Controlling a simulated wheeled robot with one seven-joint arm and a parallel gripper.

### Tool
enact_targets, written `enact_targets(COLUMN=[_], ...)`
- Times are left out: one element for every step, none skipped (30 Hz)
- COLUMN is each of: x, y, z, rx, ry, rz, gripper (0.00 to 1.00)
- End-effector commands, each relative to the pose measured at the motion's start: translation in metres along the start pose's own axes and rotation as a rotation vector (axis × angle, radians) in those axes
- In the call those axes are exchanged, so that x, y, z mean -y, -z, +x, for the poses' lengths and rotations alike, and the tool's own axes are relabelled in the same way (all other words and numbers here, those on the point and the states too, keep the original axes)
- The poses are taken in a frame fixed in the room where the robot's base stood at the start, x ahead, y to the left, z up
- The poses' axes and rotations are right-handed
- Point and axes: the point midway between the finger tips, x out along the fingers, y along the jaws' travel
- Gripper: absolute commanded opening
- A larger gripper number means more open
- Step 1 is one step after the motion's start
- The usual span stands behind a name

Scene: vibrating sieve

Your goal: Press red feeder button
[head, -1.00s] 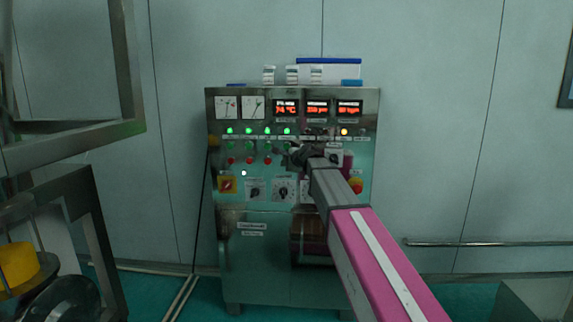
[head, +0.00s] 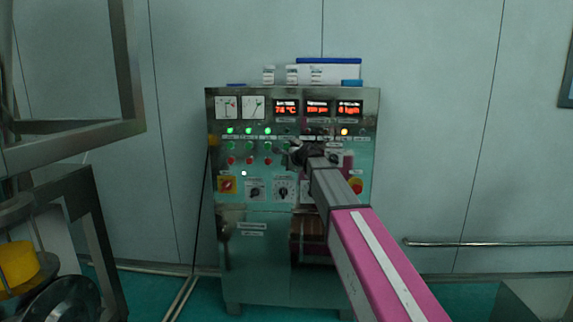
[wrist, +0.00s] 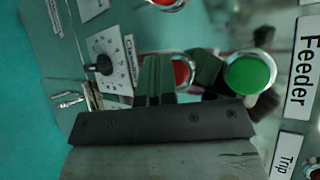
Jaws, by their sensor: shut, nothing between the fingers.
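The control cabinet (head: 270,220) stands against the wall with a row of green buttons above a row of red ones. My gripper (head: 298,154) is at the right end of these rows and hides what lies behind it. In the wrist view my gripper (wrist: 157,80) is shut and empty, its tips in front of or against a red button (wrist: 183,72), which they partly cover. I cannot tell whether they touch. A green button (wrist: 250,74) shows to the right, between that red button and the "Feeder" label (wrist: 303,72).
Another red button (wrist: 167,3) is at the wrist view's top edge, and a black knob (wrist: 103,65) is at left. A yellow-and-red switch (head: 227,185) and dials are lower on the panel. A metal frame (head: 135,70) stands at left.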

Motion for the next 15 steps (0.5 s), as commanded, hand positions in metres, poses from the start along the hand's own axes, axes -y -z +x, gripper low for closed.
enact_targets(x=[0.000, 0.000, 0.000, 0.000, -0.001, -0.001, -0.002, -0.003, -0.004, -0.005, -0.005, -0.006, -0.007, -0.008, -0.009], y=[0.000, 0.000, 0.000, 0.000, -0.001, -0.001, -0.002, -0.003, -0.004, -0.004, -0.005, -0.006, -0.007, -0.008, -0.009], z=[0.000, 0.000, 0.000, -0.001, -0.001, -0.002, -0.003, -0.004, -0.006, -0.007, -0.008, -0.009, -0.011, -0.011, -0.012], rx=[-0.001, -0.001, -0.001, -0.001, -0.001, -0.001, -0.001, -0.001, -0.001, -0.001, -0.001, -0.001, -0.001, -0.001, -0.001], ry=[0.001, 0.001, 0.001, 0.001, 0.001, 0.001, 0.001, 0.001, 0.001, 0.001, 0.001, 0.001, 0.001, 0.001, 0.001], rz=[0.000, 0.000, 0.000, 0.000, 0.000, 0.000, 0.000, 0.000, 0.000, 0.000, 0.000, 0.000, 0.000, 0.000, 0.000], gripper=[0.00, 0.00, 0.00, 0.00, 0.00, 0.00, 0.00, 0.00, 0.00, 0.00, 0.00, 0.00, 0.00, 0.00, 0.00])
